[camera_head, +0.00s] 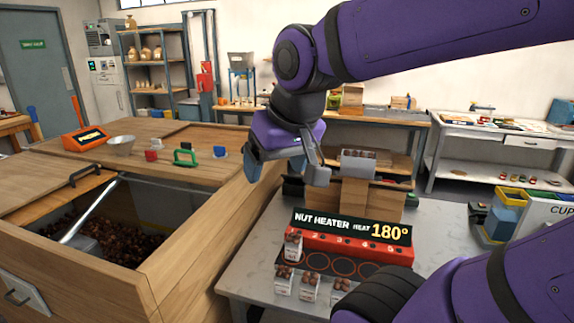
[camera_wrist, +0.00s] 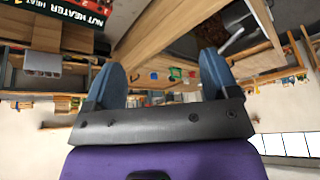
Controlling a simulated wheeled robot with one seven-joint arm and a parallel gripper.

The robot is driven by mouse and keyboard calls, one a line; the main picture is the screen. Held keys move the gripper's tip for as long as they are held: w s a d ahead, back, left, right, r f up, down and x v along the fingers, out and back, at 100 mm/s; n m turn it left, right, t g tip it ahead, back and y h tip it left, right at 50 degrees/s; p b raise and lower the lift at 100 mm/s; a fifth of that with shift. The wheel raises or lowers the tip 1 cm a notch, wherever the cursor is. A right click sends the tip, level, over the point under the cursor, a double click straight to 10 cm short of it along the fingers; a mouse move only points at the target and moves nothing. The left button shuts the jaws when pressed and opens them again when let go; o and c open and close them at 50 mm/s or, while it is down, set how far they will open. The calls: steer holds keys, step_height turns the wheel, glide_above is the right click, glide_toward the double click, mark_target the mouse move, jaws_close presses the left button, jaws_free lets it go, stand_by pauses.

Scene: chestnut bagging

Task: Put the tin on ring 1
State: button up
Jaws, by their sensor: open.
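A grey metal tin (camera_head: 358,163) with brown nuts at its top stands on a wooden stand behind the nut heater (camera_head: 345,246). A grey box-like shape, probably the same tin, shows in the wrist view (camera_wrist: 47,64). The heater has a row of dark rings (camera_head: 343,267) in front of its red numbered panel. At the left end, a white packet of chestnuts (camera_head: 293,245) stands at the leftmost ring and partly hides it. My gripper (camera_head: 286,170) is open and empty in the air, left of the tin. Its two blue fingers show apart in the wrist view (camera_wrist: 162,76).
More white packets of chestnuts (camera_head: 309,287) stand along the heater's front. The grey table (camera_head: 250,283) has clear room left of the heater.

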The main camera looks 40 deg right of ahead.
steer(key=shift+s+a+r+n, duration=0.15)
steer(key=shift+s+n, duration=0.2)
steer(key=shift+s, duration=0.2)
steer(key=shift+s+a+r+n, duration=0.1)
steer(key=shift+s+n, duration=0.3)
steer(key=shift+s, duration=0.15)
steer(key=shift+s+a+r+n, duration=0.15)
steer(key=shift+s+n, duration=0.2)
steer(key=shift+s, duration=0.2)
